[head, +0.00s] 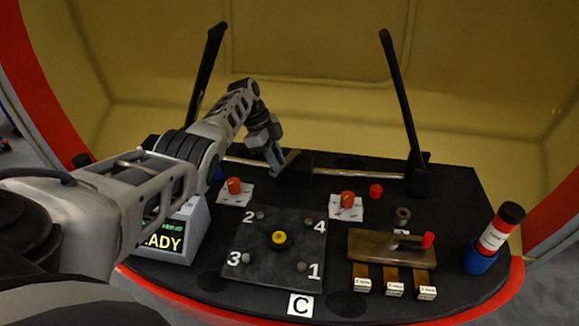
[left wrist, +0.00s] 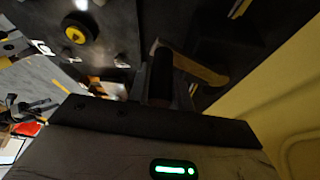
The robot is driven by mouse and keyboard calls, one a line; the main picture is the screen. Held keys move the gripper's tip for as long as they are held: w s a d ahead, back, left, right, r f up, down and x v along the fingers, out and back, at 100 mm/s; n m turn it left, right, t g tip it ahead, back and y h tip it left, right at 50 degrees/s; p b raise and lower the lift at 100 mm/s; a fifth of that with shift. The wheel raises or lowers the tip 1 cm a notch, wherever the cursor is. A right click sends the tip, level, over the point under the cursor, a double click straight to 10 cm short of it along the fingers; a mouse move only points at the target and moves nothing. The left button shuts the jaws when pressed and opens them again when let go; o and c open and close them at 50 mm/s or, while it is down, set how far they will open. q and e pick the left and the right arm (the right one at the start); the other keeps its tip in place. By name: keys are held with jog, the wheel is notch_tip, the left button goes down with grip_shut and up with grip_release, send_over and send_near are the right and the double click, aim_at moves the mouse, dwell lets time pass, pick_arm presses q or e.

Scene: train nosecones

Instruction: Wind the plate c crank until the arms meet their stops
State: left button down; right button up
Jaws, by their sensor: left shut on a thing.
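My left gripper (head: 280,165) reaches in from the left to the shaft at the back of the black console. In the left wrist view its jaws (left wrist: 162,95) are shut on a dark upright cylinder, the crank's handle (left wrist: 160,72). A tan bar, which looks like the crank's arm (left wrist: 200,68), runs off to the right of it. In the head view the gripper mostly hides the crank. Two long black arms stand up from the back, the left one (head: 208,75) leaning right and the right one (head: 395,90) leaning left. I cannot tell whether they touch stops. My right gripper is not in view.
A square plate (head: 250,270) with a yellow knob (head: 279,239) and corner bolts lies in front, by a C label (head: 300,304). A brown lever block (head: 380,245), red-capped parts (head: 347,199) and a bottle (head: 497,230) stand right. A screen (head: 165,238) stands left.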

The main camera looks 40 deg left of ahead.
pick_arm(q)
jog(key=shift+s+a+b, duration=0.1)
jog(key=shift+a+b, duration=0.3)
jog(key=shift+a, duration=0.25)
pick_arm(e)
jog(key=shift+a+f, duration=0.15)
pick_arm(q)
jog(key=shift+a+r, duration=0.1)
jog(key=shift+r, duration=0.1)
jog(key=c, duration=1.6)
grip_release()
jog(key=o, duration=0.3)
jog(key=shift+a+f, duration=0.1)
jog(key=shift+o, duration=0.2)
jog(key=shift+d, duration=0.25)
jog(key=v, duration=1.6)
